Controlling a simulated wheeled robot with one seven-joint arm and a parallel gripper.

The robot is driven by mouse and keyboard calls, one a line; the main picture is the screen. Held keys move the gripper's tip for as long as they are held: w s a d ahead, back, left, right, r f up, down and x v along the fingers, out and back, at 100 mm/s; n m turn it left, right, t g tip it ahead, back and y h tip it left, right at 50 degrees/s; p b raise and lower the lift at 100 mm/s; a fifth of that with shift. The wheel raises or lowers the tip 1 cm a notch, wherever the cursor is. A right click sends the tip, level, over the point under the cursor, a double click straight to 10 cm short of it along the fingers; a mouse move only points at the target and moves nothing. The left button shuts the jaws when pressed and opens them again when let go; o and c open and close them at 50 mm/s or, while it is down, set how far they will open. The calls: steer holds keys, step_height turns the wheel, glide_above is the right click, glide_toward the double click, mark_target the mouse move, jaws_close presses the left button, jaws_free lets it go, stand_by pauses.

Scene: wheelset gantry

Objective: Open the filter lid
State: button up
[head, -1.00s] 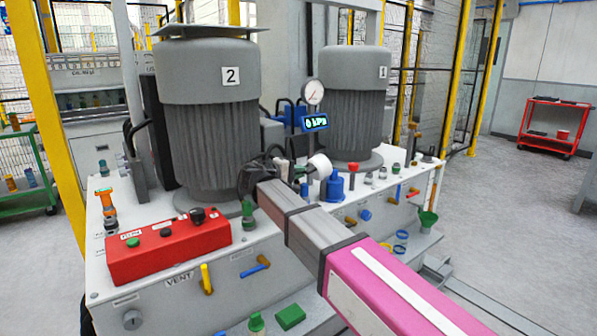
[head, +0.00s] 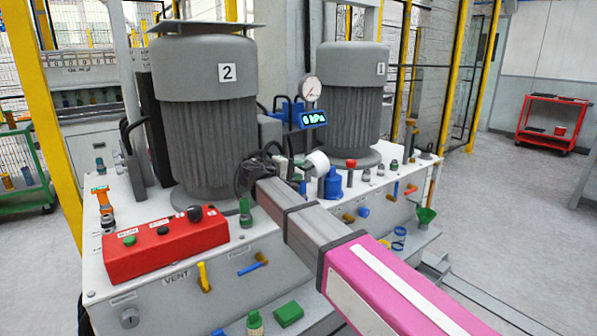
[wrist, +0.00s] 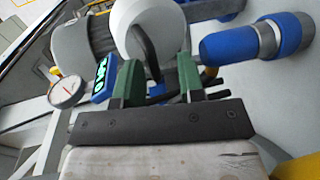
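A white round cap (head: 316,163), which looks like the filter lid, sits on the machine deck between the two motors. In the wrist view the white cap (wrist: 150,28) is just beyond my gripper, with a dark curved bar (wrist: 147,52) in front of it. My gripper (wrist: 158,80) has two green fingers standing apart, and the bar lies in line with the gap between them. I cannot tell whether the fingers touch it. In the head view the gripper's dark end (head: 250,175) is partly hidden among dark parts by motor 2.
A blue cylinder (head: 333,185) stands near the cap and also shows in the wrist view (wrist: 240,45). A pressure gauge (head: 312,88) and a display (head: 313,119) reading 0 hPa stand behind. Motors (head: 205,120) and (head: 352,100) flank the area. A red control box (head: 165,245) is at front left.

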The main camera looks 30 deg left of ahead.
steer(key=v, duration=1)
steer(key=shift+s+a, duration=0.15)
steer(key=shift+s, duration=0.1)
